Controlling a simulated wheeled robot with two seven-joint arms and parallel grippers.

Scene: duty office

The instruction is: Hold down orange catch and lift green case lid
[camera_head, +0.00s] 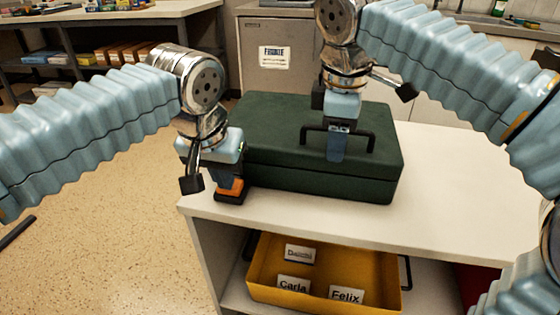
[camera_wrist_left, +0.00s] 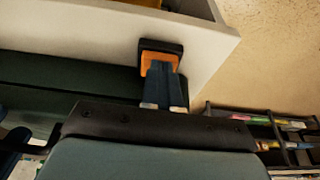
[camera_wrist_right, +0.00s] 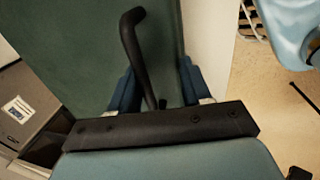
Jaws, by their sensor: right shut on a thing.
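The dark green case (camera_head: 310,183) stands on the white cabinet top, its lid (camera_head: 270,125) down on the body. A black bar handle (camera_head: 369,137) is on the lid. My right gripper (camera_head: 336,158) is shut on this handle; in the right wrist view the black handle (camera_wrist_right: 135,50) runs between its fingers. The orange catch (camera_head: 231,194), in a black housing, is beside the case's front left corner. My left gripper (camera_head: 231,182) is shut, its fingertips down at the catch. In the left wrist view the fingers partly cover the orange catch (camera_wrist_left: 158,60); firm contact cannot be told.
The cabinet top (camera_head: 450,190) is bare to the right of the case. Below it, a yellow tray (camera_head: 258,270) with name cards sits on a shelf. A dark shelf unit (camera_head: 80,35) with boxes stands at the back left. Open floor lies at left.

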